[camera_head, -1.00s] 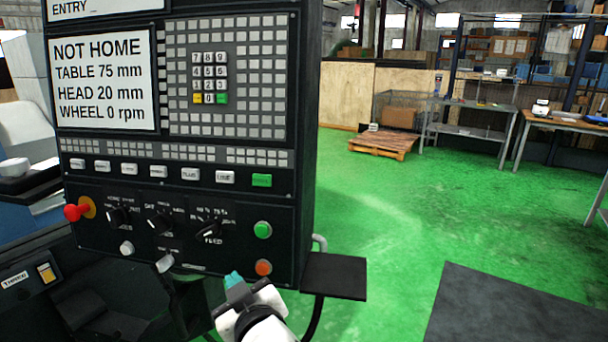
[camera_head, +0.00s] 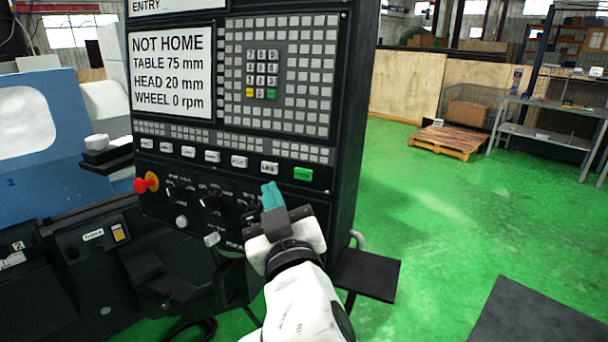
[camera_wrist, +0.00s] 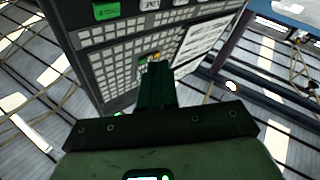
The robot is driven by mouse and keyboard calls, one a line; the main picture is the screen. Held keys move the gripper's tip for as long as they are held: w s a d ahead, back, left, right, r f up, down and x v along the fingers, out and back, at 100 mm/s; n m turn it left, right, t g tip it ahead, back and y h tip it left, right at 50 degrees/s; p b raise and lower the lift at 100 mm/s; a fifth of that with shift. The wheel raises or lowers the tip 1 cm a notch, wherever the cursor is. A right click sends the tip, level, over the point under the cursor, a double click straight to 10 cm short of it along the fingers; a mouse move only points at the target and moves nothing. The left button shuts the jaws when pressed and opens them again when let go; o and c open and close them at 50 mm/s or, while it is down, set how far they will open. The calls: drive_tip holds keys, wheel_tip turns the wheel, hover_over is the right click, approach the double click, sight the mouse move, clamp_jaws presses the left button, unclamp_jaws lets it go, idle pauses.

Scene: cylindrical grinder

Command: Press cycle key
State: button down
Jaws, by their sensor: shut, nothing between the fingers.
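The control panel (camera_head: 352,120) stands upright in front of me. A green key (camera_head: 303,174) is at the right end of its row of white keys; its label is too small to read for sure. The green key also shows at the top of the wrist view (camera_wrist: 106,11). My gripper (camera_head: 271,194) is shut and empty, its teal fingertips together. In the head view it appears just below and left of the green key, over the lower panel. Contact with the panel cannot be told. The gripper also shows in the wrist view (camera_wrist: 156,84). My arm hides the round buttons at the panel's lower right.
The screen (camera_head: 172,72) reads "NOT HOME". A small numeric keypad (camera_head: 262,75) is beside it. A red knob (camera_head: 141,185) sticks out at the panel's left. A dark shelf (camera_head: 368,274) juts out at the lower right. Green floor (camera_head: 450,220) is open to the right.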

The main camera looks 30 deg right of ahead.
sight(303, 174)
drive_tip(key=shift+w+d+f+p, duration=0.15)
drive_tip(key=shift+w+d+f, duration=0.1)
drive_tip(key=shift+w+d, duration=0.8)
drive_tip(key=shift+w+d+f+p, duration=0.15)
drive_tip(key=shift+w+d+f, duration=0.1)
drive_tip(key=shift+w+d, duration=0.75)
drive_tip(key=shift+w+d+f+p, duration=0.2)
drive_tip(key=shift+w+d, duration=0.55)
drive_tip(key=shift+d, duration=0.5)
drive_tip(key=shift+d+f, duration=0.1)
drive_tip(key=shift+w+d, duration=0.2)
drive_tip(key=shift+w, duration=0.05)
